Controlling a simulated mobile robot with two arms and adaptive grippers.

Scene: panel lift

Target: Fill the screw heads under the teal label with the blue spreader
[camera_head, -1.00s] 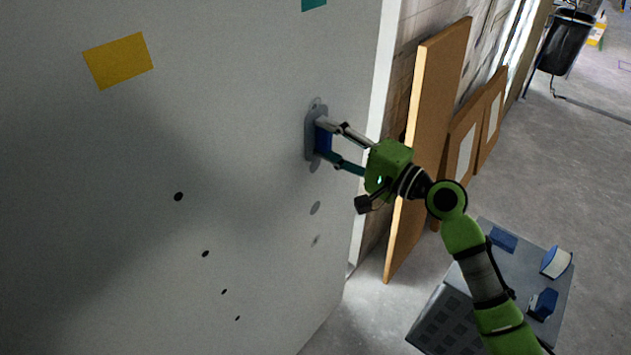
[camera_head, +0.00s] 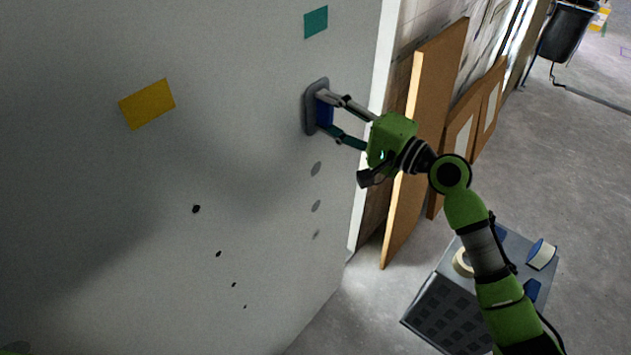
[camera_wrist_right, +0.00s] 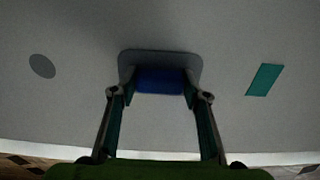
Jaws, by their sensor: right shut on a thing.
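My right gripper (camera_head: 320,113) is shut on the blue spreader (camera_head: 324,112). Its grey plate lies against, or very close to, the pale panel (camera_head: 255,130), below the teal label (camera_head: 316,22). Below the spreader, in line with the label, are several grey round spots, the nearest at the screw row (camera_head: 316,169). In the right wrist view, the spreader's blue handle (camera_wrist_right: 160,80) is between the fingers, with the teal label (camera_wrist_right: 264,80) to the right and one grey spot (camera_wrist_right: 42,66) to the left. The plate hides the panel behind it. My left gripper is out of view.
A yellow label (camera_head: 147,104) is on the panel at left, above several dark screw spots (camera_head: 196,209). A grey worktop (camera_head: 430,292) at lower right holds a tape roll (camera_head: 462,262) and a blue-and-white tool (camera_head: 541,255). Brown boards (camera_head: 428,140) lean behind the panel edge.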

